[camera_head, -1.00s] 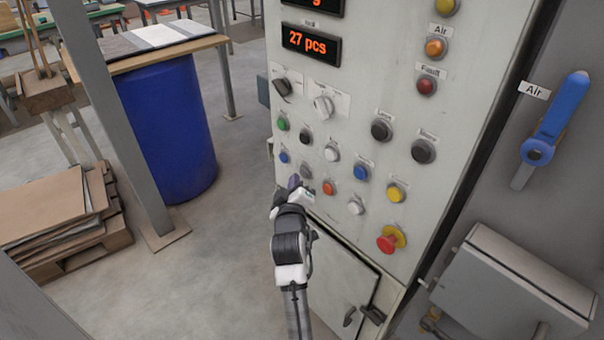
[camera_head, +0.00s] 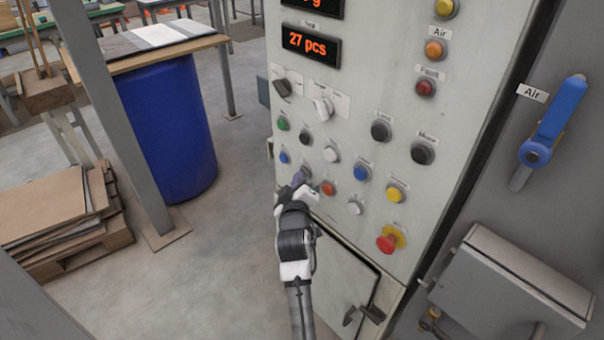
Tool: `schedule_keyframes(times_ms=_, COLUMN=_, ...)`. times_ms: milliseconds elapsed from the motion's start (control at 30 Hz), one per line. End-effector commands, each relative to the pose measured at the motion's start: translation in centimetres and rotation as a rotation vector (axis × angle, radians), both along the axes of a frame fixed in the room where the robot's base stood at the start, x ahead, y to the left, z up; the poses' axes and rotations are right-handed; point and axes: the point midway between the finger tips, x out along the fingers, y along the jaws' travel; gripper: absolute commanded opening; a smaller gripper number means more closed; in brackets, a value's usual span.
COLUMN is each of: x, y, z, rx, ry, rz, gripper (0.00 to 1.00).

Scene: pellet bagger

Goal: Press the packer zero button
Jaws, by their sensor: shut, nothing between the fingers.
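The pale control panel (camera_head: 345,105) carries several round buttons under small labels that I cannot read, so I cannot tell which one is packer zero. The lower buttons include a left blue one (camera_head: 284,156), a white one (camera_head: 331,154), a red one (camera_head: 328,188), a second blue one (camera_head: 361,171) and a lower white one (camera_head: 355,207). My gripper (camera_head: 301,178) is shut and empty. Its tip lies in front of the panel between the left blue button and the red one, covering a spot there. I cannot tell whether it touches.
A red emergency-stop knob (camera_head: 388,240) on a yellow base sits low on the panel. Yellow (camera_head: 396,192) and black (camera_head: 422,153) buttons are to the right. A blue air valve handle (camera_head: 555,120) and a grey box (camera_head: 510,285) stand farther right.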

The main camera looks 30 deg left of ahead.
Motion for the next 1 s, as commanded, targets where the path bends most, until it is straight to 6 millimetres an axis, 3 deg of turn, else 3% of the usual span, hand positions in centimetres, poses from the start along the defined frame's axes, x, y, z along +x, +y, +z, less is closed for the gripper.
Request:
schedule_keyframes(times_ms=300, x=0.1, y=-0.1, z=0.0, rx=-0.001, ry=-0.001, rz=-0.001, gripper=0.00)
schedule_keyframes(times_ms=1000, x=-1.7, y=0.6, z=-0.1, rx=-0.001, ry=0.000, rz=0.001, gripper=0.00)
